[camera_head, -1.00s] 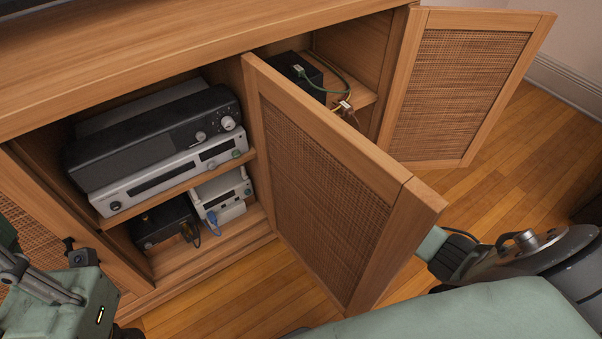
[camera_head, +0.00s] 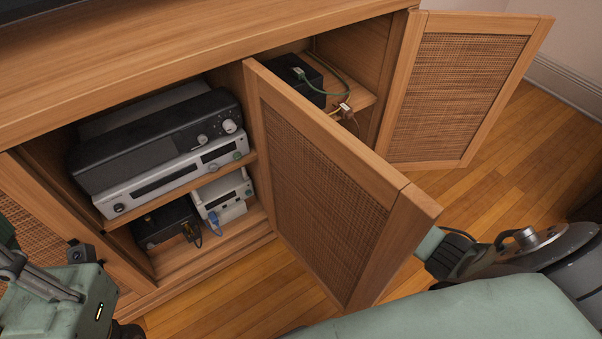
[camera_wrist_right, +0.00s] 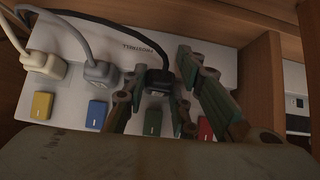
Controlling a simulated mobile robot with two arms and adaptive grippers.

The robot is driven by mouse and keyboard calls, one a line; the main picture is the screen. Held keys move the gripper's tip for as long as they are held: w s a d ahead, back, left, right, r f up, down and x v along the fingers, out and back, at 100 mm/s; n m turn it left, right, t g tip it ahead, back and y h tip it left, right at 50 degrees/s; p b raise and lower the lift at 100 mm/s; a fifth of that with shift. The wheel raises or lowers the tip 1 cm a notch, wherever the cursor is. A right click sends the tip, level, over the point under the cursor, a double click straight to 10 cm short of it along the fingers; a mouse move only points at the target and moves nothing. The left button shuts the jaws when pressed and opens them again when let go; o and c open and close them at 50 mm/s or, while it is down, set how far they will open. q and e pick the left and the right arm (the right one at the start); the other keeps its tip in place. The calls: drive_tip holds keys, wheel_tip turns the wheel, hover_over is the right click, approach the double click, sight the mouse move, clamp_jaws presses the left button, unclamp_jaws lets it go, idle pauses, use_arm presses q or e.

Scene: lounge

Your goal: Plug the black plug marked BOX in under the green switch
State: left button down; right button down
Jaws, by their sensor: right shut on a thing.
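In the right wrist view, my right gripper (camera_wrist_right: 160,92) is shut on a black plug (camera_wrist_right: 154,82), with one finger on each side. A thick black cable arcs from it to the upper left.
A grey plug (camera_wrist_right: 100,72) and a white plug (camera_wrist_right: 50,66) sit left, above blue (camera_wrist_right: 97,114) and yellow (camera_wrist_right: 41,105) switches. The open rattan door (camera_head: 325,185) stands between my right arm and shelves of devices (camera_head: 160,150). A wooden divider (camera_wrist_right: 262,85) stands right of the strip.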

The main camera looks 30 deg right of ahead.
drive_tip(key=shift+w+r, duration=0.65)
drive_tip(key=shift+w, duration=0.05)
drive_tip(key=c, duration=1.6)
unclamp_jaws()
drive_tip(key=shift+c, duration=0.2)
drive_tip(key=shift+o, duration=1.4)
drive_tip(key=shift+w+a+f, duration=0.2)
drive_tip(key=shift+w+f, duration=0.1)
drive_tip(key=shift+a, duration=0.1)
drive_tip(key=shift+r, duration=0.1)
drive_tip(key=s+f+v, duration=0.1)
drive_tip(key=v, duration=1.1)
